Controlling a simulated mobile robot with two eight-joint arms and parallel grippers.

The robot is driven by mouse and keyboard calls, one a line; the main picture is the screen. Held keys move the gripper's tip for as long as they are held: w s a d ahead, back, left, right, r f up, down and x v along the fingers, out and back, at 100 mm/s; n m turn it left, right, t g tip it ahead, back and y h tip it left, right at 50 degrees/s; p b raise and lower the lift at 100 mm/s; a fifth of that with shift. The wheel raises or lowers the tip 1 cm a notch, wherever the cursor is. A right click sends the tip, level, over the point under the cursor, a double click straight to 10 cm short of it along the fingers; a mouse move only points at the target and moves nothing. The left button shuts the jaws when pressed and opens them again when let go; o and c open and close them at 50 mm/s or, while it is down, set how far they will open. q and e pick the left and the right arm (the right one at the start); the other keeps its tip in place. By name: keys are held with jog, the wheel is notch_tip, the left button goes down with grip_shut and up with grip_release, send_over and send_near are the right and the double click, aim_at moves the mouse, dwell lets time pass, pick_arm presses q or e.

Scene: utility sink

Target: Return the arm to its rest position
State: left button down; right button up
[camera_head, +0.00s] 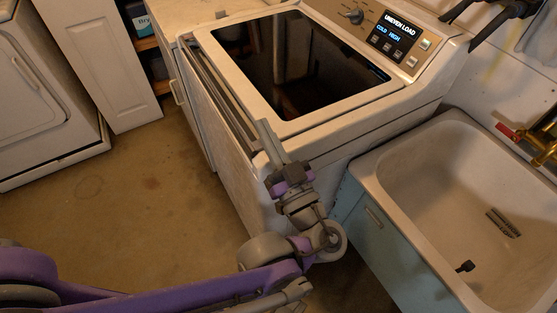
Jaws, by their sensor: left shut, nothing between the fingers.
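My left arm (170,293) comes in from the lower left, purple and grey. It reaches to the front right corner of the washing machine (365,103). My left gripper (268,132) is shut and empty, its fingers pointing up in the picture in front of the machine's top front edge. I cannot tell whether it touches the machine. My right gripper is not in view.
The washer's lid (290,65) is dark glass and looks closed; its display reads "UNEVEN LOAD". A utility sink (440,160) stands close on the right, with a red-handled brass tap (545,135) above it. A white appliance (35,95) stands far left. The floor (130,205) between is clear.

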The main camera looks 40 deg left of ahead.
pick_arm(q)
jog(key=v, duration=0.7)
jog(key=shift+w+d+f+b, duration=0.2)
jog(key=shift+d+f+b, duration=0.05)
jog(key=shift+b, duration=0.05)
